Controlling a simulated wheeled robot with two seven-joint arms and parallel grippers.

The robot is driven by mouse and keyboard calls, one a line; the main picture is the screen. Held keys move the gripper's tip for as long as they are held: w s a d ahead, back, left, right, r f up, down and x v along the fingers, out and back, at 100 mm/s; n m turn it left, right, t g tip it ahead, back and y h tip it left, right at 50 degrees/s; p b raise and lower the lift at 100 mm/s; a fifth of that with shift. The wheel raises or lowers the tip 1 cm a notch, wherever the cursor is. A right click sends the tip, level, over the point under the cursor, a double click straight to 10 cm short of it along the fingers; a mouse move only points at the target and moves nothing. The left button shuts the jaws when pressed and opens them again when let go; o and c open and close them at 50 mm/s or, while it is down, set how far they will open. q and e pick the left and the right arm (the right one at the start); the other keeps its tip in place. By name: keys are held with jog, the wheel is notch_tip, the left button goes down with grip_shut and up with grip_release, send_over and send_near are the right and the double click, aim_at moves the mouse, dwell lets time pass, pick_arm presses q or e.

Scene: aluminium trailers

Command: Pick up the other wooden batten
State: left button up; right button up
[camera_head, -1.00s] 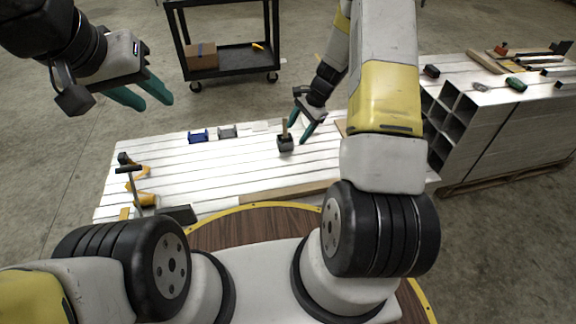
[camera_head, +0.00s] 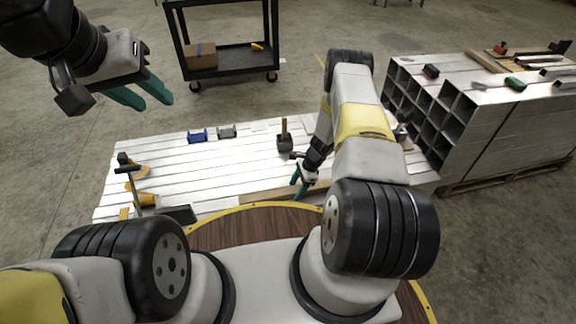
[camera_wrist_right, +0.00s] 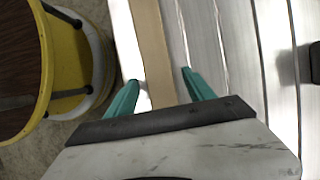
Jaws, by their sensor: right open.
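A wooden batten (camera_head: 262,196) lies along the near edge of the white slatted surface, in front of my round base. In the right wrist view the batten (camera_wrist_right: 153,45) runs away from the camera and passes between my open fingers. My right gripper (camera_head: 303,187) is over the batten toward its right part; it also shows in the right wrist view (camera_wrist_right: 158,88), open and empty. Whether its fingers touch the batten cannot be told. My left gripper (camera_head: 141,96) is open and empty, raised at the upper left, away from the surface.
A grey block with an upright wooden handle (camera_head: 284,139) stands on the slatted surface (camera_head: 215,160). Blue (camera_head: 197,135) and grey (camera_head: 227,131) pieces lie at its back. Yellow clamps (camera_head: 135,188) are at its left. A black cart (camera_head: 228,60) and stacked aluminium tubes (camera_head: 480,120) stand beyond.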

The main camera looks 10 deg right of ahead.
jog(key=shift+x, duration=0.75)
grip_shut()
jog(key=shift+r, duration=0.1)
